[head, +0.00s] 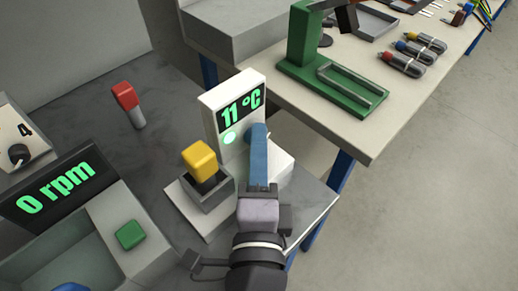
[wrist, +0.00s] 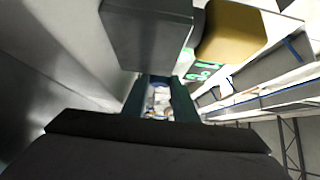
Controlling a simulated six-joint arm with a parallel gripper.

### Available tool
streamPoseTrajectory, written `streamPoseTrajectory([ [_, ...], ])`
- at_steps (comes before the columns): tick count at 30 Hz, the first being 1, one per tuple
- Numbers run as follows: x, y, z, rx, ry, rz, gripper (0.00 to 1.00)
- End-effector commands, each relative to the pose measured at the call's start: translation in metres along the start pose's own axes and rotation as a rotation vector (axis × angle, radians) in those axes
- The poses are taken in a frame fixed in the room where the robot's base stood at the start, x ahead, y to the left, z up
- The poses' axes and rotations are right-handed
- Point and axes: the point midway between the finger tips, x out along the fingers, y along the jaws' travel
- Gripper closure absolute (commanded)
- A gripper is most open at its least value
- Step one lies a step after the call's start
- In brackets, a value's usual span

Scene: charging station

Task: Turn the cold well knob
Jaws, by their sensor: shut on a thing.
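The cold well (head: 212,105) is a white unit with an upright panel whose display (head: 243,104) reads 11 °C in green. A round pale-green light (head: 230,138) glows below the display. A yellow-capped tube (head: 199,158) stands in the grey block (head: 212,192) in front of the panel. My gripper (head: 258,140) reaches the panel's right side, below the display, with its blue fingers shut on the knob. The fingers hide the knob in the head view. In the wrist view my gripper (wrist: 160,92) shows its teal fingers, and the knob cannot be made out clearly.
A red-capped tube (head: 129,104) stands on the grey bench at left. A green stand (head: 303,56) and several capped tubes (head: 411,54) are on the bench beyond.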

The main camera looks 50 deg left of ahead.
Motion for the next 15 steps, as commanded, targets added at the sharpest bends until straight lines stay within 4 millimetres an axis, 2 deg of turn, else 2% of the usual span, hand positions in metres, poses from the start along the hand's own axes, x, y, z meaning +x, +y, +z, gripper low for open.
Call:
streamPoseTrajectory([
  [8,0.0004,-0.0011,-0.0005,0.0,0.002,-0.002,0.96],
  [9,0.0004,-0.0011,-0.0005,0.0,0.002,-0.002,0.72],
  [10,0.0004,-0.0011,-0.0006,0.0,0.002,-0.002,0.66],
  [15,0.0003,-0.0008,-0.0005,0.001,0.002,-0.001,0.66],
])
